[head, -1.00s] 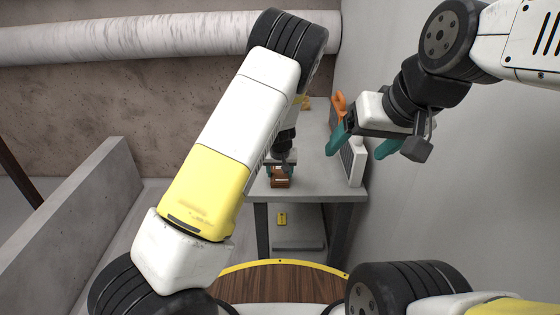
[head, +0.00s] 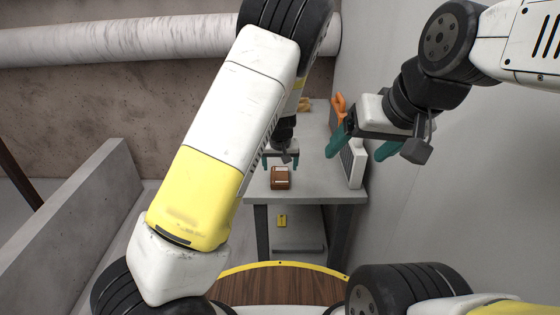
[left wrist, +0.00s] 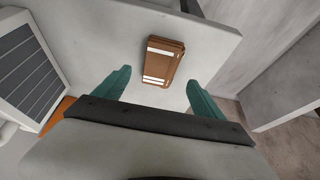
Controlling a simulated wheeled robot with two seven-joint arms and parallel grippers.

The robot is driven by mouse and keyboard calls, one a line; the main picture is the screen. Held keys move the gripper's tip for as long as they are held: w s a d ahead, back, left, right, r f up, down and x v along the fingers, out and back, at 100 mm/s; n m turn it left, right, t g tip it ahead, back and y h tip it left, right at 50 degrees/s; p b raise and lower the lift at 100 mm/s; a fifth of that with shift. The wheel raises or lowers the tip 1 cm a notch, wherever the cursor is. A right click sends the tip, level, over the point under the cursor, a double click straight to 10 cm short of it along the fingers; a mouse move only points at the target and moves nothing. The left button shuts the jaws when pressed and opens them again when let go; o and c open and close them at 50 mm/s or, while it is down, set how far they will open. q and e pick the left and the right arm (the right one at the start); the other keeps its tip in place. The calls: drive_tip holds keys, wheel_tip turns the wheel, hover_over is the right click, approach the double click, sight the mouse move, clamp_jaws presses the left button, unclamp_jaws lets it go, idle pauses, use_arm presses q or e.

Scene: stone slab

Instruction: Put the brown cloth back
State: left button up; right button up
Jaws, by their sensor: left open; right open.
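The brown cloth (head: 280,178) lies folded on the grey table (head: 325,188), near its front edge, with pale stripes or bands across it. In the left wrist view the cloth (left wrist: 162,62) lies flat on the slab, ahead of the fingertips. My left gripper (head: 281,163) is open and empty above and just behind the cloth; its teal fingers (left wrist: 158,85) are spread apart and do not touch it. My right gripper (head: 362,148) is open and empty, held in the air at the right, in front of the wall.
A pale panel with a dark slatted face (left wrist: 28,68) stands on the table's right side, with an orange-handled thing (head: 339,104) by it. A lower shelf (head: 298,240) holds a small yellow item (head: 282,220). A concrete block (head: 75,215) stands at left.

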use_arm(q)
drive_tip(key=s+a+r+g+h, duration=0.1)
drive_tip(key=s+a+r, duration=0.1)
drive_tip(key=s+r, duration=0.4)
drive_tip(key=s+a+r+h, duration=0.2)
drive_tip(key=s+r, duration=0.2)
drive_tip(key=r, duration=0.4)
drive_tip(key=s+a+r+t, duration=0.1)
drive_tip(key=s+a+r, duration=0.2)
drive_tip(key=s, duration=0.4)
drive_tip(key=s+a+r, duration=0.4)
drive_tip(key=s+r, duration=0.1)
drive_tip(key=s, duration=0.3)
drive_tip(key=s+a+r+t, duration=0.1)
drive_tip(key=s+a+r, duration=0.2)
drive_tip(key=s+r, duration=0.2)
drive_tip(key=shift+s+a+m+t+y, duration=0.15)
drive_tip(key=shift+s+m+t+y, duration=0.2)
drive_tip(key=shift+s, duration=0.8)
